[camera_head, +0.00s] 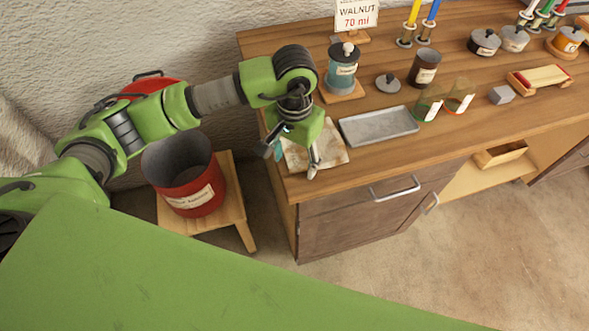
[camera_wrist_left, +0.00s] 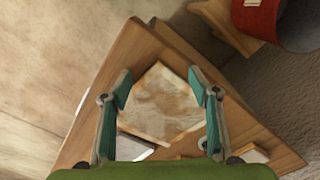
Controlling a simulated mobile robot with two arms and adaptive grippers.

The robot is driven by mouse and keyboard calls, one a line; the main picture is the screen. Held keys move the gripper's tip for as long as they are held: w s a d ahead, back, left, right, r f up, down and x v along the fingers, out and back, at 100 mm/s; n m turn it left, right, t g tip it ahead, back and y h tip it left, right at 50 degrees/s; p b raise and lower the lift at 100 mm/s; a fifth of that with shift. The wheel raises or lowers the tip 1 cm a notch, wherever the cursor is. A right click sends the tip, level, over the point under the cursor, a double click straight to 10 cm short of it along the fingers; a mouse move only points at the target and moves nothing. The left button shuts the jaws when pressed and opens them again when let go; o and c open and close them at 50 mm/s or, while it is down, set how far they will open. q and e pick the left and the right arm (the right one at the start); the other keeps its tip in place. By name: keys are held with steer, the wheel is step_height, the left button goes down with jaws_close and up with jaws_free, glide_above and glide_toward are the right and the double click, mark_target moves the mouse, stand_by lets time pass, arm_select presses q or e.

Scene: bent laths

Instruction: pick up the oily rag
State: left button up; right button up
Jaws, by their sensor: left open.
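The oily rag (camera_head: 330,153) is a flat, pale cloth with brown stains. It lies on the left end of the wooden bench, and my left gripper hides part of it in the head view. It also shows in the left wrist view (camera_wrist_left: 160,103), between and beyond the two fingers. My left gripper (camera_head: 289,164) is above the rag with its fingers apart and nothing between them that it holds. Its fingers also show in the left wrist view (camera_wrist_left: 160,92). I cannot tell how high above the rag the fingertips are. My right gripper is in neither view.
A grey metal tray (camera_head: 378,126) lies right beside the rag. A labelled jar (camera_head: 341,72) stands on a wooden block behind it. A red bin (camera_head: 190,181) sits on a low wooden stool (camera_head: 233,204) left of the bench. Several tins and glasses stand farther right.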

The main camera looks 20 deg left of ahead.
arm_select(q)
steer(key=shift+f, duration=0.1)
stand_by(0.3)
steer(key=shift+f+b, duration=0.15)
steer(key=shift+b, duration=0.2)
steer(key=shift+c, duration=0.5)
jaws_close()
step_height(320, 180, up, 12)
steer(key=p, duration=0.4)
steer(key=shift+p, duration=0.3)
step_height(320, 180, up, 9)
steer(key=p, duration=0.2)
